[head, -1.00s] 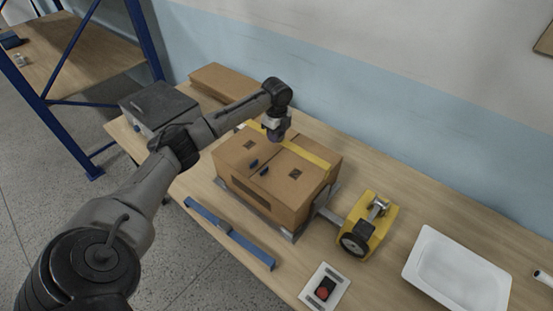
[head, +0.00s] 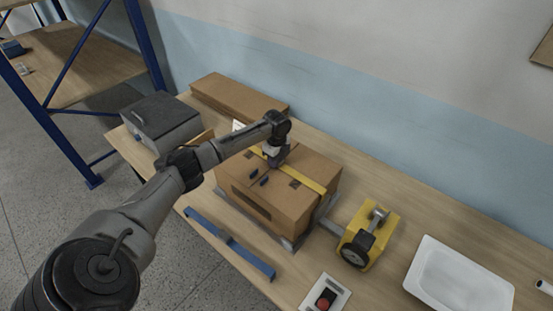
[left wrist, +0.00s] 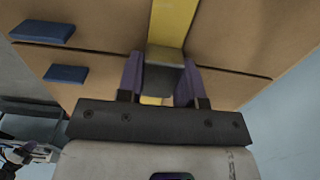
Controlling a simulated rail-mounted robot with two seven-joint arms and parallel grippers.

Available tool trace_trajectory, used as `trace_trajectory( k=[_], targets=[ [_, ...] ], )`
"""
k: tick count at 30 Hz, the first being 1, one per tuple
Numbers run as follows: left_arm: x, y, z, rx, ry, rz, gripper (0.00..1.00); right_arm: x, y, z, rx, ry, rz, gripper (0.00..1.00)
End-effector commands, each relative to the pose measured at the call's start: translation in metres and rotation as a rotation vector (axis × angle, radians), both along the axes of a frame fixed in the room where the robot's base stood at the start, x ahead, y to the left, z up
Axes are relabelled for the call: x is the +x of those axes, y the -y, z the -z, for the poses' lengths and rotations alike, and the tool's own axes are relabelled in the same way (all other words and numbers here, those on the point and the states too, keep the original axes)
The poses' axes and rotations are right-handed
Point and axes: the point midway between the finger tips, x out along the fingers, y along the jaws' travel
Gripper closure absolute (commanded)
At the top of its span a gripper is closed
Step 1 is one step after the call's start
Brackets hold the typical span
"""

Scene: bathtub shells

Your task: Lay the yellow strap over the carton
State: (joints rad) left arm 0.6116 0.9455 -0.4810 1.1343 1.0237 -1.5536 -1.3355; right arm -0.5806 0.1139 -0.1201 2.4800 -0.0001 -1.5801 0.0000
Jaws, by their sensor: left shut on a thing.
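The brown carton (head: 310,205) stands on a grey metal frame on the bench, with two blue tabs on its top. The yellow strap (head: 308,182) runs across the carton's top from back left to right. My left gripper (head: 276,161) is above the carton's top at the strap. In the left wrist view its purple fingers (left wrist: 160,85) are shut on a block-like piece of the yellow strap (left wrist: 172,22), over the carton (left wrist: 105,55). How the strap's far ends sit is hidden. My right gripper is not in view.
A yellow device with a dial (head: 362,250) stands right of the carton. A white tray (head: 425,250) and a red-button box (head: 325,298) are on the bench. A blue bar (head: 232,245) lies in front. A grey box (head: 165,115) and a flat carton (head: 235,96) are behind left.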

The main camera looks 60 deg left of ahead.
Motion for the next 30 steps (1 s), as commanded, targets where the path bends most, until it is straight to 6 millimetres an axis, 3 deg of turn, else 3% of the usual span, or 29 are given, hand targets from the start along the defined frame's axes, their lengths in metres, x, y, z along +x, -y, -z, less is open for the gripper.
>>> trace_trajectory(
  k=[3,4,11,22,30],
  targets=[
    [0.0,0.0,0.003,0.0,0.0,0.0,0.92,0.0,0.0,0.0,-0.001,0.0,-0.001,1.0],
    [0.0,0.0,0.003,0.0,0.0,0.0,0.64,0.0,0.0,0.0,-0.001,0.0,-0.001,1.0],
    [0.0,0.0,0.002,0.0,0.0,0.0,0.42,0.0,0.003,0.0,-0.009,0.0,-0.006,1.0],
    [0.0,0.0,-0.005,0.001,0.002,0.0,0.41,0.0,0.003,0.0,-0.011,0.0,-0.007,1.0],
    [0.001,0.0,-0.05,0.001,0.003,0.001,0.41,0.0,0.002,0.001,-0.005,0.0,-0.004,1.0]
  ],
)
